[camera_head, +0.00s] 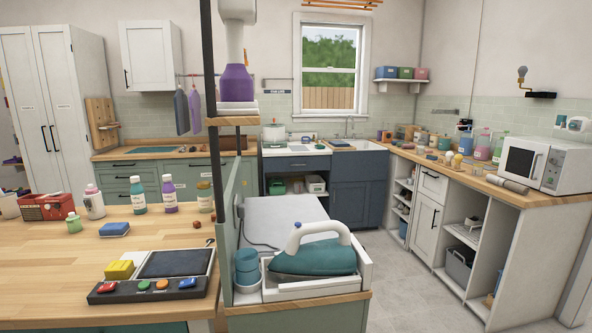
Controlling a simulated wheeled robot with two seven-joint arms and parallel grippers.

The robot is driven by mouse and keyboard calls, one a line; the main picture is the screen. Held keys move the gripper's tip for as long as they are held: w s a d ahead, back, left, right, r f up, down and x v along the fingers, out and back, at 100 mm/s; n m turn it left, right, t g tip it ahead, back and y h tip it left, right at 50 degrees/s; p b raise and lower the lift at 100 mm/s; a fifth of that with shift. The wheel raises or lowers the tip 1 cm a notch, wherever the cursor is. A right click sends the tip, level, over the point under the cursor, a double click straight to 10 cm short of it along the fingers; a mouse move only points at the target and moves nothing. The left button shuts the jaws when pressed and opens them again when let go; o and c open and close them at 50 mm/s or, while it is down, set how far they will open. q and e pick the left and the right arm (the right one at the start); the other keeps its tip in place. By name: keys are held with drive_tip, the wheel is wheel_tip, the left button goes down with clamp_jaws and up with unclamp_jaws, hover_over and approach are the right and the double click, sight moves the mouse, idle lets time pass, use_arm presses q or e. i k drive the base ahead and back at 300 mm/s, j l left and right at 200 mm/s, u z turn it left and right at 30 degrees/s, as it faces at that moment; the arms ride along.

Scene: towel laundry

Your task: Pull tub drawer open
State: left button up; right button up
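Neither of my grippers is in the head view. I cannot tell for certain which drawer is the tub drawer. A white counter unit at the back has a blue-grey drawer front (290,163) above an open bay; this drawer looks shut. A green tub (277,186) and a white container (315,184) sit in that bay. A white drawer front with a dark handle (432,179) on the right counter also looks shut. A grey tub (458,267) sits in an open cubby low on the right.
A teal iron (315,257) rests in a white tray (315,290) on a stand in front. A wooden worktop (50,265) with bottles and a button panel (150,289) fills the left. A white microwave (545,164) stands on the right counter. The floor (392,290) between is clear.

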sight(313, 162)
drive_tip(key=i+l+z, duration=0.25)
drive_tip(key=z, duration=0.15)
drive_tip(key=i+l+z, duration=0.6)
drive_tip(key=z, duration=0.25)
drive_tip(key=i+l, duration=0.2)
drive_tip(key=i, duration=0.25)
drive_tip(key=i+l+u, duration=0.15)
drive_tip(key=i, duration=0.25)
drive_tip(key=i+l, duration=0.25)
drive_tip(key=i, duration=0.2)
drive_tip(key=i+j+u, duration=0.2)
drive_tip(key=i+u, duration=0.95)
drive_tip(key=i+l+u, duration=0.1)
drive_tip(key=i+u, duration=0.15)
drive_tip(key=i, duration=1.9)
